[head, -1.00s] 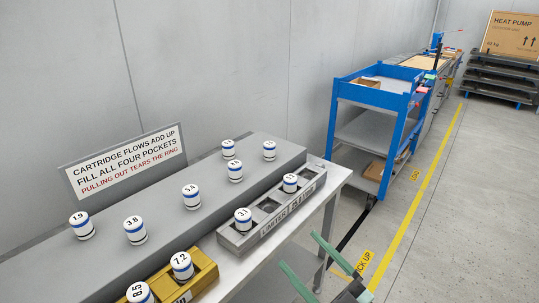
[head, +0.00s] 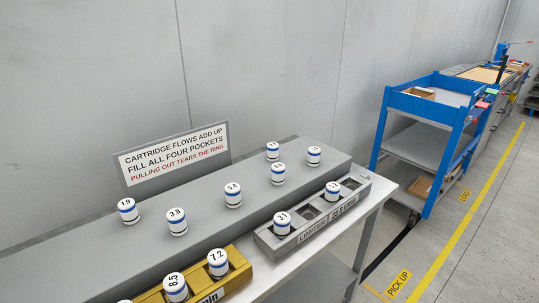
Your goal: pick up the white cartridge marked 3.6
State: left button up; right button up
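Several white cartridges with blue bands stand upright on the grey shelf. One (head: 176,222) bears a marking that looks like 3.8 or 3.6; I cannot tell which. To its left stands one marked 1.9 (head: 128,210), and to its right one that looks like 5.4 (head: 233,195). Three more stand further right, a back one (head: 273,151), a right one (head: 314,156) and a nearer one (head: 278,174); their markings are too small to read surely. Neither of my grippers is in view.
A grey block (head: 266,240) with pockets holds cartridges marked 3.1 (head: 282,223) and another (head: 332,191). A yellow block (head: 240,277) holds ones marked 7.2 (head: 217,262) and 8.5 (head: 175,287). A sign (head: 174,152) stands behind. A blue cart (head: 375,157) is at right.

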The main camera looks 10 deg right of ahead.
aim_at(313, 157)
jog(key=l+u, duration=0.75)
jog(key=k+l+u, duration=0.15)
jog(key=l, duration=0.3)
jog(key=l+u, duration=0.15)
jog(key=l, duration=0.35)
jog(key=k, duration=0.05)
